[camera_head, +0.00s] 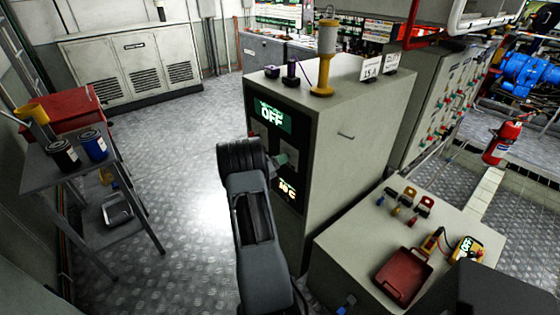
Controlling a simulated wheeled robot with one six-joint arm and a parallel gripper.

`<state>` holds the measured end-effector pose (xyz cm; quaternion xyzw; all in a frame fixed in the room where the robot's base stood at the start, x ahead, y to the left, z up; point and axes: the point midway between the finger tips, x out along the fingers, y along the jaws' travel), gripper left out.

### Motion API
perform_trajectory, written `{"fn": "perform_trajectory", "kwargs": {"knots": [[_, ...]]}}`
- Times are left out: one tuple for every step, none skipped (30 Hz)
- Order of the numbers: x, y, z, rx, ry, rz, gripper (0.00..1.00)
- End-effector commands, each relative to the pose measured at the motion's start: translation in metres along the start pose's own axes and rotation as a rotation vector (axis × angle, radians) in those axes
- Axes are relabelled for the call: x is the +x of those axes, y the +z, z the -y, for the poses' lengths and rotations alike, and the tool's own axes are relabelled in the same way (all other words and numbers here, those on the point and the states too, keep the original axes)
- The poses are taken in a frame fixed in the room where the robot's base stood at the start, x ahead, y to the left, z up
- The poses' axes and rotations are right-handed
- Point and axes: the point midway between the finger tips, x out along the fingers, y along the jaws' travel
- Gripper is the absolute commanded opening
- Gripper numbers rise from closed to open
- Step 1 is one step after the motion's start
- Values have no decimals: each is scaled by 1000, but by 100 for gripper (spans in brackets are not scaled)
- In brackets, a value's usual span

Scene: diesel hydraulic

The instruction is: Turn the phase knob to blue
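A tall grey cabinet (350,150) stands in the middle. Its dark front panel (291,213) carries a green-lit screen (270,116) reading OFF and a smaller lit readout lower down. My dark arm rises from the bottom and its wrist covers much of the panel's left side. A small grey-green part (285,160) shows just right of the wrist, against the panel; I cannot tell if it is a knob or part of my gripper. My gripper's fingers are not clearly visible. I cannot make out the phase knob, its colour marks or its setting.
A low cabinet (335,255) at lower right holds red, yellow and blue connectors, a red tray (403,276) and a yellow meter (466,250). A yellow-based cylinder (325,60) stands on the tall cabinet. A side table (50,170) is at left. The floor (175,170) between is clear.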

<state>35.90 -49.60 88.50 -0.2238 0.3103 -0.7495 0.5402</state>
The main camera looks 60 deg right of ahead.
Motion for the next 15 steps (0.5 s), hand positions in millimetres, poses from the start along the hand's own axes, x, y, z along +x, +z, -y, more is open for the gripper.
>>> {"fn": "perform_trajectory", "kwargs": {"knots": [[0,0,0,0,0,0,28],[0,0,0,0,0,0,25],[0,0,0,0,0,0,21],[0,0,0,0,0,0,18],[0,0,0,0,0,0,15],[0,0,0,0,0,0,12],[0,0,0,0,0,0,11],[0,0,0,0,0,0,11],[0,0,0,2,0,0,11],[0,0,0,5,0,0,11],[0,0,0,9,0,0,11],[0,-1,-1,16,0,0,11],[0,-1,-1,23,0,0,11],[0,-1,-1,32,0,0,11],[0,-2,-2,47,0,0,11]]}}
